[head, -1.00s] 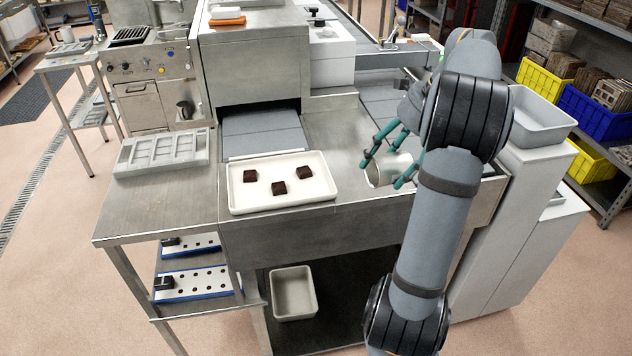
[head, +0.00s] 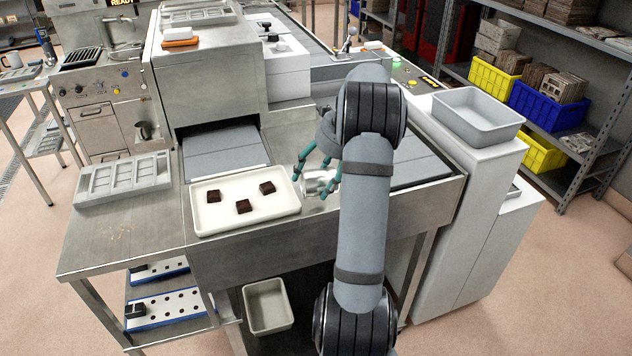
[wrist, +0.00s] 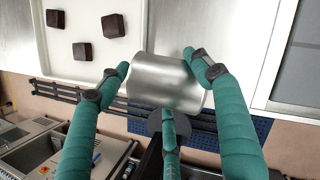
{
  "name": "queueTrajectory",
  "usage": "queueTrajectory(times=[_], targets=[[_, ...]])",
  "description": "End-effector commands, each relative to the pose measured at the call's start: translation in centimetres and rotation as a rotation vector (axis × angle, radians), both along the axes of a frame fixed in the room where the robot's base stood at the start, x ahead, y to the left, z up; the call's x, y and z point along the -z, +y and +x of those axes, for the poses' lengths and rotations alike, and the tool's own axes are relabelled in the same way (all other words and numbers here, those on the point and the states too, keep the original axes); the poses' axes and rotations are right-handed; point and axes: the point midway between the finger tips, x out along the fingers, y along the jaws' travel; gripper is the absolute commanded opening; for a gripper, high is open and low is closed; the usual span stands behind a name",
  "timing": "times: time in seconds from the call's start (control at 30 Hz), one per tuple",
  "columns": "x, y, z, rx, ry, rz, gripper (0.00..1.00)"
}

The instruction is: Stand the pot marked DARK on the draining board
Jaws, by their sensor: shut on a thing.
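A silver metal pot (head: 317,183) is held on its side in my gripper (head: 316,180), by the right end of the white tray. In the wrist view the pot (wrist: 165,82) lies across the picture between the green fingers of my gripper (wrist: 165,85), one on each side and a third below. No DARK mark shows on the side I see. I cannot tell any surface here for certain as the draining board.
The white tray (head: 204,227) holds three dark brown blocks. A grey mould tray (head: 84,199) lies on the left of the steel bench (head: 140,225). A grey bin (head: 470,135) stands on the white cabinet at right. A small dark metal jug (head: 142,131) is at the back left.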

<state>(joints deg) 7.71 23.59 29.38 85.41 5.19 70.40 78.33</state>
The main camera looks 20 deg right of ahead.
Motion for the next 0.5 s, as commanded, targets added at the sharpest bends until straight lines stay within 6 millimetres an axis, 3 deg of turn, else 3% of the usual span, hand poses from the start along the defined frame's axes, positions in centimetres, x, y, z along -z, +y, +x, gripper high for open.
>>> queueTrajectory(times=[0.17,0.5], targets=[[2.0,0.0,0.0,0.001,0.001,0.001,0.34],[2.5,0.0,0.0,-0.001,-0.001,-0.001,0.34]])
